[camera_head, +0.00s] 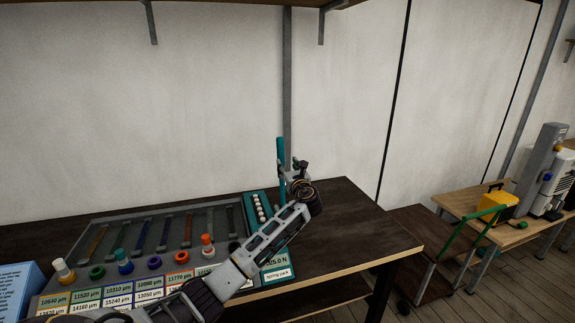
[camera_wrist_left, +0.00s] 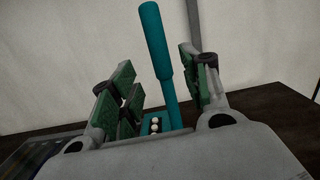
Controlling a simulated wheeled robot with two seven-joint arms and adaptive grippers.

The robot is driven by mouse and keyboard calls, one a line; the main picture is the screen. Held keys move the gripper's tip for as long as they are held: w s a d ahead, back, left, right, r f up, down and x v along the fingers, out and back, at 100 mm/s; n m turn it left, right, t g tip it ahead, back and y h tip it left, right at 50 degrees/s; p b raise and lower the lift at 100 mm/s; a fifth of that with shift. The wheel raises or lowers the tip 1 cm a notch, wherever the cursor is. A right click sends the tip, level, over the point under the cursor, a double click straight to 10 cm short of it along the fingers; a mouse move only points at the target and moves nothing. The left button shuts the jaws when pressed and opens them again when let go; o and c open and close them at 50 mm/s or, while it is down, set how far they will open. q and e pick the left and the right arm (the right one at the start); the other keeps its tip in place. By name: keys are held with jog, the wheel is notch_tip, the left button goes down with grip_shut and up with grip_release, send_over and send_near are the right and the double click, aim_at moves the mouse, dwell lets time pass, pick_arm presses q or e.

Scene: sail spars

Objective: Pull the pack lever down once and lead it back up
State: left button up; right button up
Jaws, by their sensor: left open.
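The teal pack lever (camera_head: 281,162) stands upright at the far right end of the grey panel, beside a teal strip with a row of white balls (camera_head: 260,207). In the left wrist view the lever (camera_wrist_left: 157,45) rises between the fingers, leaning slightly. My left gripper (camera_head: 292,172) is at the lever; in its wrist view the gripper (camera_wrist_left: 160,90) is open, with green pads on both sides of the lever and a visible gap on the right. The lever's lower end is hidden by the arm in the head view. My right gripper is not in view.
The grey panel (camera_head: 90,232) carries several slots, coloured knobs and number labels. A "spring pack" label (camera_head: 277,275) is at its right. The dark tabletop (camera_head: 365,235) right of the panel is clear. A blue box (camera_head: 22,290) stands at left; a yellow box (camera_head: 495,206) sits on another table.

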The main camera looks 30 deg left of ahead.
aim_at(282, 153)
pick_arm(q)
jog(key=shift+w+a+r, duration=0.15)
jog(key=shift+a+r, duration=0.05)
jog(key=shift+r, duration=0.4)
jog(key=shift+w+a+y, duration=0.1)
jog(key=shift+a+y, duration=0.05)
jog(key=shift+y, duration=0.15)
jog(key=shift+b+x, duration=1.6)
jog(key=shift+x, duration=1)
jog(key=shift+b+x, duration=1.35)
jog(key=shift+x, duration=0.3)
grip_shut()
